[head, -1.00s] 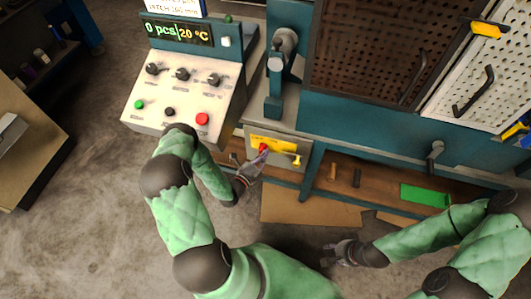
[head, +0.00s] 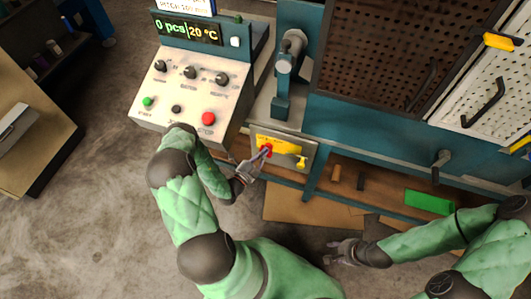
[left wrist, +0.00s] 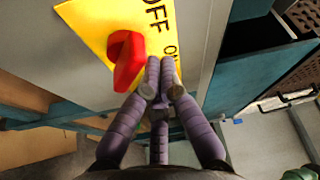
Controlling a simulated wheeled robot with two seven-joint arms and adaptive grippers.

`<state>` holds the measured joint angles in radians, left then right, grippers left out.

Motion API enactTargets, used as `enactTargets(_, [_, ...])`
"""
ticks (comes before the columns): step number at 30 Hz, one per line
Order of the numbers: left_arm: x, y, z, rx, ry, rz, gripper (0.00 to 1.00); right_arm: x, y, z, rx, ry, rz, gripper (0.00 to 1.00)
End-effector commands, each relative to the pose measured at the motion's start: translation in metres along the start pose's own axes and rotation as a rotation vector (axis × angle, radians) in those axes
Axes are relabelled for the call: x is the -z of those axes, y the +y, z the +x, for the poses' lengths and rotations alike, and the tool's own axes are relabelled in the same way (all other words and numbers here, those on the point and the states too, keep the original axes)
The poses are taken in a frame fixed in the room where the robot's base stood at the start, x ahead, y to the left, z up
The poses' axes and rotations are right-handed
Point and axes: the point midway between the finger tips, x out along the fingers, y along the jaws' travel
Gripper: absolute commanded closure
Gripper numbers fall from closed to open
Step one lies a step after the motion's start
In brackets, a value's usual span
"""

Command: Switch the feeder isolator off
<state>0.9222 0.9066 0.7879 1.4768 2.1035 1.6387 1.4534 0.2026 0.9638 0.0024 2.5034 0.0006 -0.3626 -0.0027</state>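The feeder isolator is a red rotary knob (head: 267,150) on a yellow plate (head: 284,146), on the grey panel below the bench. In the left wrist view the red knob (left wrist: 127,62) stands beside black "OFF" and "ON" lettering on the yellow plate (left wrist: 100,18). My left gripper (head: 262,156) is at the knob. In the left wrist view its fingertips (left wrist: 160,80) are drawn together just right of the knob, with nothing visible between them. I cannot tell whether they touch it. My right gripper (head: 330,252) looks open and empty, low in front of the bench.
A sloped control box (head: 185,105) with dials and buttons stands left of the isolator. A yellow tag-like piece (head: 302,162) hangs at the plate's right. A teal press (head: 285,80) rises behind. A shelf with a green block (head: 429,201) lies to the right.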

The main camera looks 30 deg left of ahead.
Motion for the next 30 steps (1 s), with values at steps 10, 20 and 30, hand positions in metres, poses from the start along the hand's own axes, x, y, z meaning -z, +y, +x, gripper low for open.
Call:
enactTargets(10, [-0.011,0.001,-0.004,0.000,-0.002,0.003,1.00,0.000,-0.001,-0.001,0.000,0.000,0.000,0.60])
enactTargets(20, [-0.018,0.004,-0.006,0.000,-0.001,0.002,1.00,0.000,0.001,0.004,0.000,0.000,0.000,0.60])
enactTargets(30, [-0.021,0.006,-0.007,0.038,-0.001,-0.110,1.00,0.000,0.003,0.007,0.000,0.000,0.000,0.60])
